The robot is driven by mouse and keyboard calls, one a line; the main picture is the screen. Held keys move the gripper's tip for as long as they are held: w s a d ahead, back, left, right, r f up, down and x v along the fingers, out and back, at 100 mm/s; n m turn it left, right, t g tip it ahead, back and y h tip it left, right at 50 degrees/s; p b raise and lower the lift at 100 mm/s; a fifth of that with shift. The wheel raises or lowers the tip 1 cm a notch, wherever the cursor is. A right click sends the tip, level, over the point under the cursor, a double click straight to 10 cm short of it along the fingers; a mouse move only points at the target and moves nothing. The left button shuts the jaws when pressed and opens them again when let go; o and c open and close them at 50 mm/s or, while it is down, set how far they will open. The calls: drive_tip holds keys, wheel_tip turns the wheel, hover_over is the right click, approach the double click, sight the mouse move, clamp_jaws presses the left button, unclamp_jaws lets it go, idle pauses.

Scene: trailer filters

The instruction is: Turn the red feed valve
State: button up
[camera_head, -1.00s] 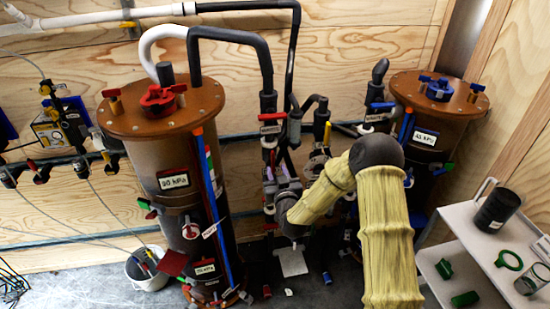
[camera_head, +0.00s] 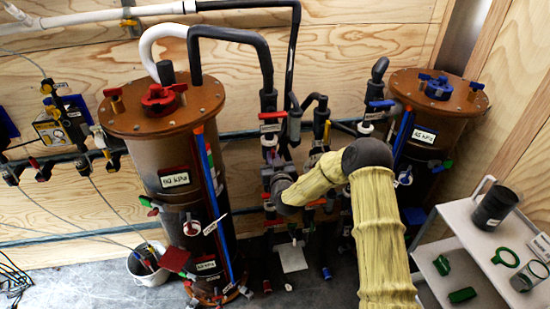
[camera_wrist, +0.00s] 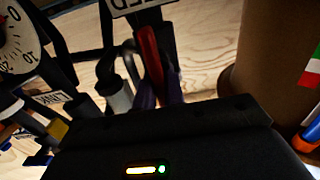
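A red lever handle (camera_wrist: 149,55) shows in the wrist view just ahead of my gripper, under a sign (camera_wrist: 143,5) whose visible letters end in "ED". In the head view, a small white sign and red part (camera_head: 271,127) on the dark pipe left of centre seem to be the same valve. My gripper (camera_wrist: 165,98) is close to the red handle, with dark purplish parts beside it. Whether these are my fingers, and whether they touch the handle, I cannot tell. In the head view my forearm mostly hides the gripper.
A brown filter tank (camera_head: 150,155) with a red top knob stands left of my arm. A blue-knobbed tank (camera_head: 440,100) stands right. A dial gauge (camera_wrist: 15,42) and pipes crowd the wrist view's left. A grey cart (camera_head: 455,225) stands at right.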

drive_tip(key=shift+d, duration=0.2)
clamp_jaws()
drive_tip(key=m+b, duration=0.4)
drive_tip(key=b, duration=0.1)
drive_tip(key=shift+w+d+f+m+b, duration=0.1)
drive_tip(key=shift+f+m+b, duration=0.1)
drive_tip(key=shift+m+b, duration=0.1)
drive_tip(key=m+b, duration=0.3)
drive_tip(key=m, duration=0.1)
drive_tip(key=m+b, duration=0.4)
drive_tip(key=m, duration=0.1)
drive_tip(key=f+m+b, duration=0.1)
drive_tip(key=m+b, duration=0.3)
drive_tip(key=shift+w+d+m, duration=0.1)
drive_tip(key=shift+d+m, duration=0.2)
drive_tip(key=shift+d, duration=0.05)
